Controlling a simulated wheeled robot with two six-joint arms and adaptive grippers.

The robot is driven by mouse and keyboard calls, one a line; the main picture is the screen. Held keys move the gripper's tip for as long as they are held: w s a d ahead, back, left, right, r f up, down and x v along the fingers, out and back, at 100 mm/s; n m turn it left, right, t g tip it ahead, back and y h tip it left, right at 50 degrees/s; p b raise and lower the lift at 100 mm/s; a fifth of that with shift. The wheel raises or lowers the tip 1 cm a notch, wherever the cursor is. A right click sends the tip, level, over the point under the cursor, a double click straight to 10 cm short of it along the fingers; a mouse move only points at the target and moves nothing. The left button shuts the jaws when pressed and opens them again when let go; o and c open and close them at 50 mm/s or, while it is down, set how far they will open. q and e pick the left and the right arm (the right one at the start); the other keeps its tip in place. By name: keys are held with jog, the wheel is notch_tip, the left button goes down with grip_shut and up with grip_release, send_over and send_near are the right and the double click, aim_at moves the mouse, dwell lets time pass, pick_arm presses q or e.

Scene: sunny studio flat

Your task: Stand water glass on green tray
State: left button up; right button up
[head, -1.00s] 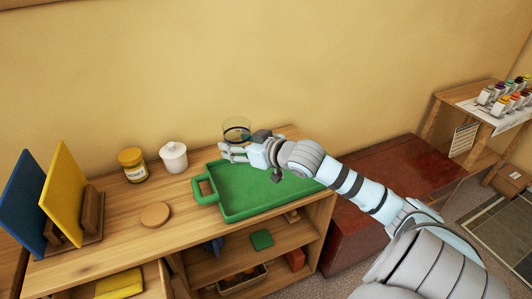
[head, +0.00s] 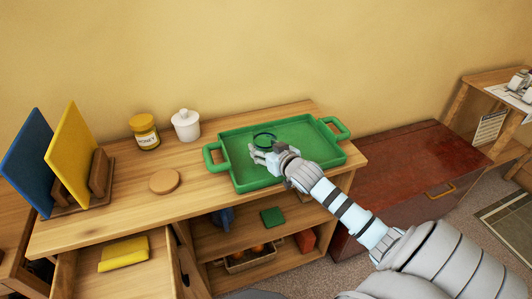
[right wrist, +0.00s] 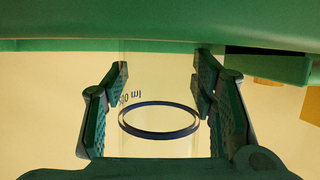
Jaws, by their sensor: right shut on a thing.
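The green tray (head: 237,168) lies on top of the wooden shelf unit, with handles at its left and right ends. The water glass (right wrist: 160,142) is clear, with a dark blue ring and some lettering. My right gripper (head: 260,152) is shut on the glass; a finger shows on each side of it in the right wrist view. In the head view only the ring of the glass (head: 264,137) shows clearly, over the tray's middle. The tray (right wrist: 160,20) fills the top of the right wrist view. I cannot tell whether the glass touches it. My left gripper is out of view.
A honey jar (head: 145,132), a white lidded pot (head: 186,126) and a round wooden coaster (head: 164,181) stand left of the tray. Blue (head: 28,165) and yellow (head: 72,150) boards stand in a rack further left. The tray's right part is clear.

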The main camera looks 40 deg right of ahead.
jog(key=shift+f, duration=0.25)
jog(key=o, duration=1.4)
jog(key=p+v, duration=0.4)
jog(key=v, duration=0.8)
jog(key=shift+d, duration=0.1)
